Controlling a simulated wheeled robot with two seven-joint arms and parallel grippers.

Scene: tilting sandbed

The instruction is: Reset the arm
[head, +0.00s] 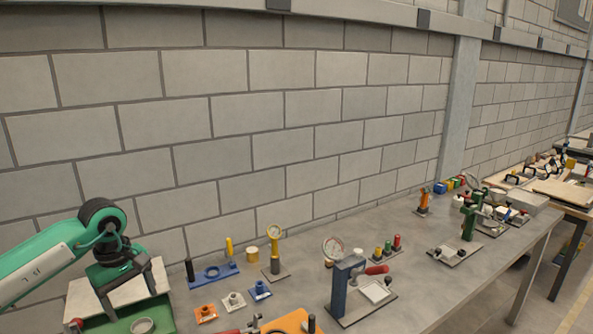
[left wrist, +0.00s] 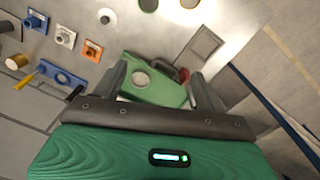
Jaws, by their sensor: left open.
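My left gripper (head: 130,295) comes in from the left in the head view, pointing down at the near left of the grey workbench (head: 300,287). It is open, with its two dark fingers apart. Below it is a green fixture (head: 165,318) with a round pale disc or opening (head: 143,325). In the left wrist view the green fixture (left wrist: 165,92) shows between the open fingers (left wrist: 162,88), seemingly beyond them. I cannot tell whether the fingers touch it. My right gripper is not in view.
A blue base with pegs (head: 213,273), an orange block (head: 206,314), a white block (head: 233,301) and a blue block (head: 260,291) stand right of the gripper. A dark blue upright fixture (head: 342,290) stands mid-bench. A block wall (head: 240,130) runs behind.

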